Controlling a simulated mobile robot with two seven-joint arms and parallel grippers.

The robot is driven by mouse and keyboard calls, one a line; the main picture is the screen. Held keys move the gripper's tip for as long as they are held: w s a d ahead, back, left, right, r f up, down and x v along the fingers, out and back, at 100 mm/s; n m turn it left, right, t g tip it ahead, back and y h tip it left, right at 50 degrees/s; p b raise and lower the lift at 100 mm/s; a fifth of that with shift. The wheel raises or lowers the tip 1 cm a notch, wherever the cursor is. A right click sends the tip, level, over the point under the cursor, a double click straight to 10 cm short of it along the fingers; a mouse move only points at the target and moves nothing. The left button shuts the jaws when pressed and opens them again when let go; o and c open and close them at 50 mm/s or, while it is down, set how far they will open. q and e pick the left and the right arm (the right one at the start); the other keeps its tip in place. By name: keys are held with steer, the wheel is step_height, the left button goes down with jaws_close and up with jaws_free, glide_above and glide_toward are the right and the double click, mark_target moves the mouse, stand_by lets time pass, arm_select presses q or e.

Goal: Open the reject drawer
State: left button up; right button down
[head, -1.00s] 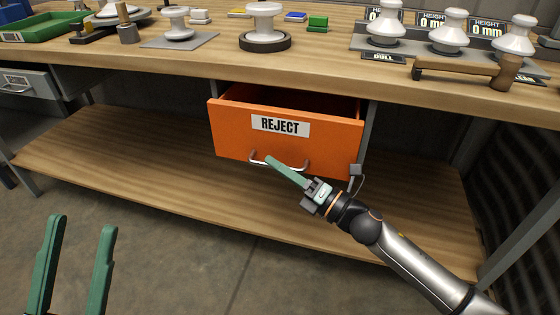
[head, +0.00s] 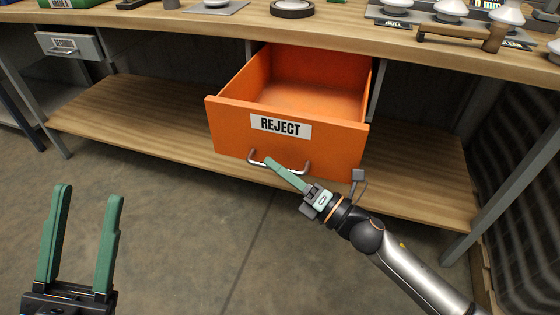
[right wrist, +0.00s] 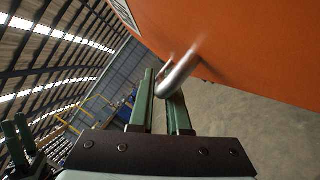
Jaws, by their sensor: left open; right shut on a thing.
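The orange reject drawer (head: 235,136) stands well out from under the workbench in the head view, and its empty inside shows. Its front bears a white REJECT label (head: 281,126). A metal bar handle (head: 305,169) is on the lower front. My right gripper (head: 270,162) is shut on the handle at its left part. In the right wrist view the handle (right wrist: 180,72) lies between the green fingers (right wrist: 160,90), beside the orange front. My left gripper (head: 88,195) is open and empty at the lower left, over the floor, away from the drawer.
The workbench top (head: 340,22) carries white insulators and a wooden-handled gauge (head: 460,34). A lower wooden shelf (head: 130,115) runs beneath the drawer. A grey drawer (head: 70,46) is at the left. The concrete floor (head: 180,230) in front is clear.

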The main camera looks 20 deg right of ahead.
arm_select(q)
steer(key=shift+s+a, duration=0.25)
steer(key=shift+s, duration=0.05)
arm_select(e)
steer(key=shift+s+a, duration=0.4)
steer(key=shift+s, duration=0.2)
steer(key=c, duration=0.9)
jaws_free()
arm_select(q)
steer(key=shift+r, duration=0.25)
arm_select(e)
steer(key=v, duration=1.2)
steer(key=shift+s+d+f, duration=0.15)
steer(key=shift+s, duration=0.05)
